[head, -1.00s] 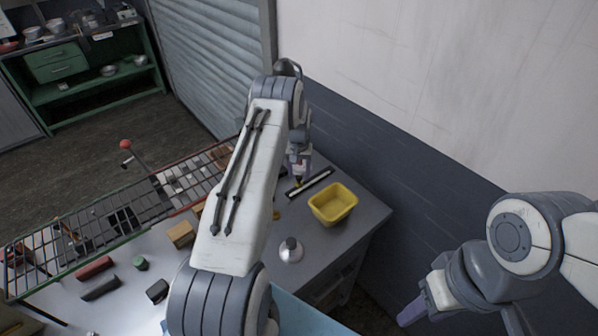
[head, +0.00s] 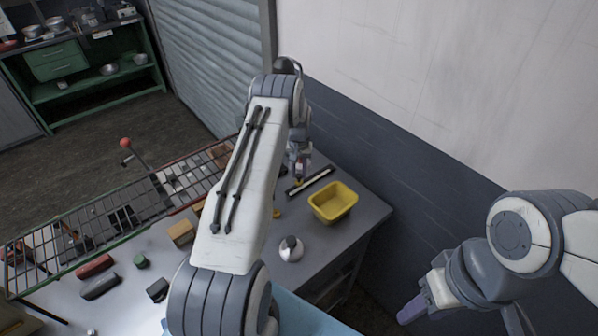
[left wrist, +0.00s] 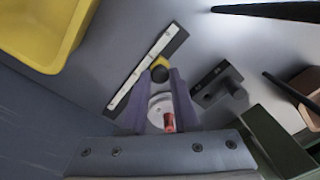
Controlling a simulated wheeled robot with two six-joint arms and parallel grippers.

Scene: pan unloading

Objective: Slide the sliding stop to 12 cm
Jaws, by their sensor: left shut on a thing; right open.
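The sliding stop shows in the left wrist view as a yellow knob (left wrist: 159,73) with a dark part. It sits beside a dark rail with a pale scale strip (left wrist: 126,92). The rail (head: 319,178) lies on the grey table in the head view. The scale marks are too small to read. My left gripper (left wrist: 161,76) is shut on the stop, with its purple fingers on either side of the knob. It also shows in the head view (head: 299,179). My right gripper (head: 411,311) is open and empty, away to the right of the table.
A yellow bin (head: 333,203) stands just right of the rail. A silver round object (head: 291,249) is nearer on the table. A dark bracket-like object (left wrist: 216,86) lies beside the left gripper. A wire rack (head: 120,218) and several small blocks are to the left.

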